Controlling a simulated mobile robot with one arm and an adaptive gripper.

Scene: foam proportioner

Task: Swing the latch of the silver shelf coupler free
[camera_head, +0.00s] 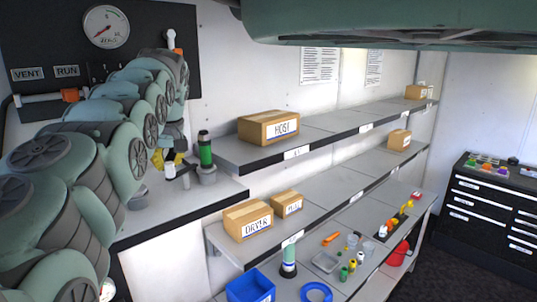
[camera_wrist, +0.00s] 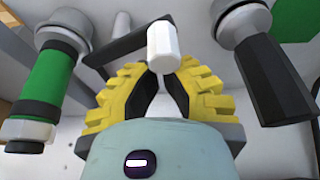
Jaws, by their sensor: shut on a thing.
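The white latch knob (camera_wrist: 163,48) sits between the yellow fingertips of my gripper (camera_wrist: 163,75), which is shut on it. A dark latch bar (camera_wrist: 125,42) runs left from the knob towards the silver coupler (camera_wrist: 64,22), whose green, black-banded body extends down in the wrist view. In the head view the silver coupler (camera_head: 206,174) stands upright on the left shelf. My gripper (camera_head: 165,160) is just left of it, and the white knob (camera_head: 170,172) shows below the yellow fingers. My arm hides part of this area.
A second silver fitting with a black grip (camera_wrist: 262,75) is close right of my gripper in the wrist view. A panel with a gauge (camera_head: 107,26) stands behind my arm. Shelves with boxes (camera_head: 268,127) extend right. A blue bin (camera_head: 250,287) sits low in front.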

